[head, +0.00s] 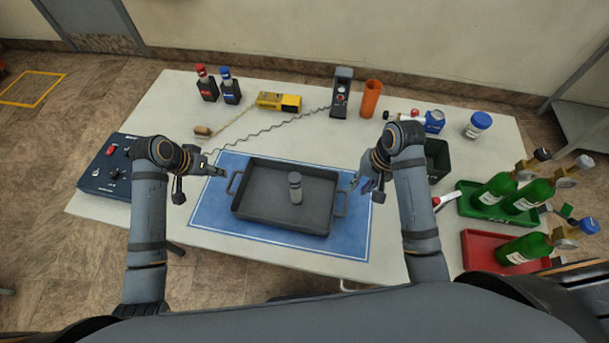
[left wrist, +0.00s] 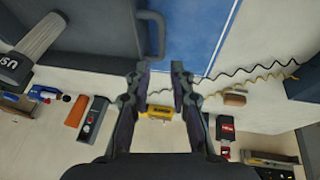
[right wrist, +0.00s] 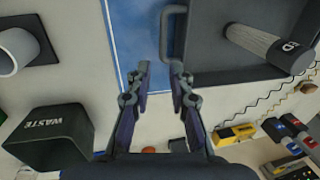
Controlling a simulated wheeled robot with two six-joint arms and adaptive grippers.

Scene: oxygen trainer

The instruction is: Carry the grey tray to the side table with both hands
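The grey tray (head: 262,216) lies flat on a blue mat on the white table, with a grey cylinder (head: 295,188) standing in it. My left gripper (head: 223,172) is open beside the tray's left handle (head: 233,183). In the left wrist view that handle (left wrist: 160,35) is just beyond the open fingertips (left wrist: 159,68), with nothing between them. My right gripper (head: 356,183) is open beside the right handle (head: 341,205). In the right wrist view that handle (right wrist: 167,35) is just beyond the open fingertips (right wrist: 160,68). I cannot tell which surface is the side table.
A grey metal surface (head: 585,122) stands at the far right. Green bottles (head: 495,190) lie on green and red trays (head: 480,257) at right. A dark waste bin (right wrist: 50,138) is near my right gripper. A blue control box (head: 105,170) is at left; coiled cords cross behind the tray.

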